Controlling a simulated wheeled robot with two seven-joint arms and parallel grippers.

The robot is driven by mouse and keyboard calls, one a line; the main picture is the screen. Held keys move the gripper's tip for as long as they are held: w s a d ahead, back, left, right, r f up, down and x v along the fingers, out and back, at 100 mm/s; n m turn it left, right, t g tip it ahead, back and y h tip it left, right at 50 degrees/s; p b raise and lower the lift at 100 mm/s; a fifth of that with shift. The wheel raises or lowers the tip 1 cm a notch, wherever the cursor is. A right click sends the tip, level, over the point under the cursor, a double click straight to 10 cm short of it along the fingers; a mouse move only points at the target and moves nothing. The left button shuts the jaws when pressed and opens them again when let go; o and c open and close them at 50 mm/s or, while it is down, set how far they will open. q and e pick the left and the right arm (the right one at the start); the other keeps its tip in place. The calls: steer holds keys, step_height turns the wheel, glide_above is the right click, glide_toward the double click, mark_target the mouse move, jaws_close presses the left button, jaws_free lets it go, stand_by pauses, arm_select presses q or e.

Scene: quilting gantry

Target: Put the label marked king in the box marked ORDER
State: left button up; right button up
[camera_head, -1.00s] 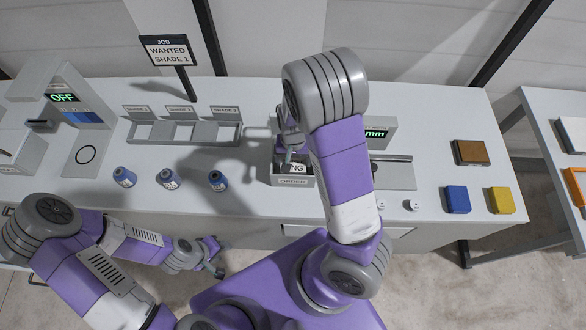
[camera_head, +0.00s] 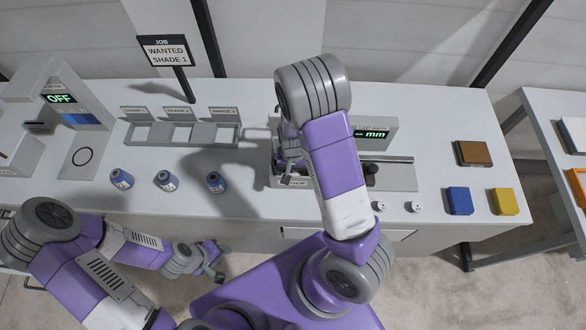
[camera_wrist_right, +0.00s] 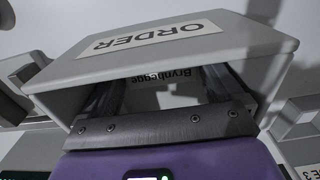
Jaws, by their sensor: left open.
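The grey box marked ORDER (camera_wrist_right: 65,72) fills the upper part of the right wrist view, its lettering upside down. The front of a box (camera_head: 297,183) shows in the head view below my right gripper, partly hidden by the arm. My right gripper (camera_wrist_right: 160,88) has its fingers apart, reaching into the ORDER box opening. A white surface with the word Brynhegge (camera_wrist_right: 185,78) shows upside down between the fingers. I cannot read king on any label now. My left gripper (camera_head: 219,264) is open and empty in front of the table.
Several blue-topped spools, including one by the bins (camera_head: 216,182), stand left of the box. Shade bins (camera_head: 178,132) are behind them. A gauge reading mm (camera_head: 376,134) is right of my arm. Blue (camera_head: 458,201) and yellow (camera_head: 503,201) blocks lie at the right.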

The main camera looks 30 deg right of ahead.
mark_target(293, 172)
steer(key=shift+o, duration=0.2)
steer(key=shift+r, duration=0.25)
step_height(293, 172, up, 12)
steer(key=p, duration=0.3)
steer(key=shift+f, duration=0.1)
stand_by(0.4)
